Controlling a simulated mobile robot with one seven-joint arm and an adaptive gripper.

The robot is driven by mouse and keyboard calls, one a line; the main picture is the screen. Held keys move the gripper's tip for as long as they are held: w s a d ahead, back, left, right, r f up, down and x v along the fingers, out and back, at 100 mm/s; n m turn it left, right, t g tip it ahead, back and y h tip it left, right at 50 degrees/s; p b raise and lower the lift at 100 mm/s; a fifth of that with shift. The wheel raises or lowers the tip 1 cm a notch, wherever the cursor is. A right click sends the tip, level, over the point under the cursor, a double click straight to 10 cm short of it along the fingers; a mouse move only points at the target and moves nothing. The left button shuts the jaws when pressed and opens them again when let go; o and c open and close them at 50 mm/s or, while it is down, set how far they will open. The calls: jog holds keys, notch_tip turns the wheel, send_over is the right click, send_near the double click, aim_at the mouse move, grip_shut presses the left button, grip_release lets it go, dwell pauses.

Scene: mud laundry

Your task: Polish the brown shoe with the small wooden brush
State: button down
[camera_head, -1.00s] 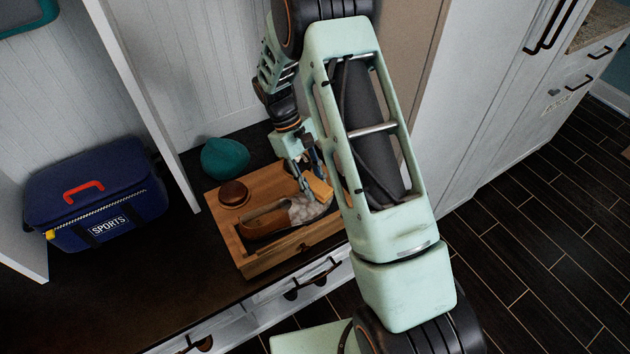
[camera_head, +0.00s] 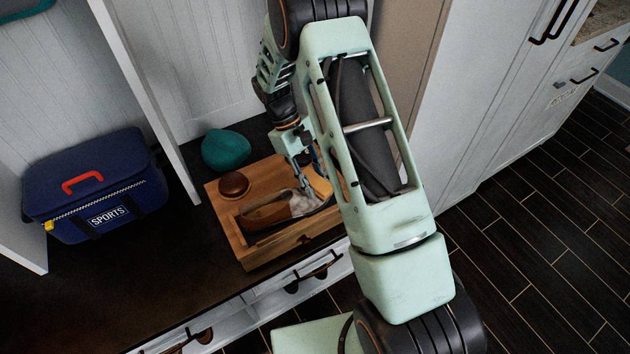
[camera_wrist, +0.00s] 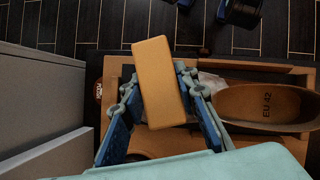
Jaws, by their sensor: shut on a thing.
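The brown shoe (camera_head: 262,217) lies in a shallow wooden box (camera_head: 275,252); its open collar and insole (camera_wrist: 265,104), marked EU 42, show in the wrist view. A pale, dusty-looking patch (camera_head: 301,205) remains visible on part of its upper, with darker surface at the toe. My gripper (camera_head: 309,182) is over the toe end, shut on the small wooden brush (camera_head: 321,188). The brush's tan back shows between the fingers in the wrist view (camera_wrist: 160,84). Its underside is hidden, so I cannot tell whether it touches the shoe.
A round brown tin (camera_head: 234,185) sits at the box's left back corner. A teal rounded object (camera_head: 225,150) is behind the box, and a blue sports bag (camera_head: 98,190) stands at left. A white cabinet (camera_head: 460,110) rises at right. The dark bench front-left is clear.

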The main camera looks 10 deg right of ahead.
aim_at(310, 174)
jog(key=shift+a+r, duration=0.2)
jog(key=shift+r, duration=0.2)
jog(key=shift+d, duration=0.2)
jog(key=shift+w+d+p, duration=0.1)
jog(key=shift+d+p, duration=0.2)
jog(key=shift+d, duration=0.15)
jog(key=shift+f+b, duration=0.4)
jog(key=shift+f, duration=0.2)
dwell(0.7)
jog(key=shift+w+a, duration=0.35)
jog(key=shift+w, duration=0.5)
jog(key=shift+w+a, duration=0.35)
jog(key=shift+w, duration=0.5)
jog(key=shift+s, duration=0.1)
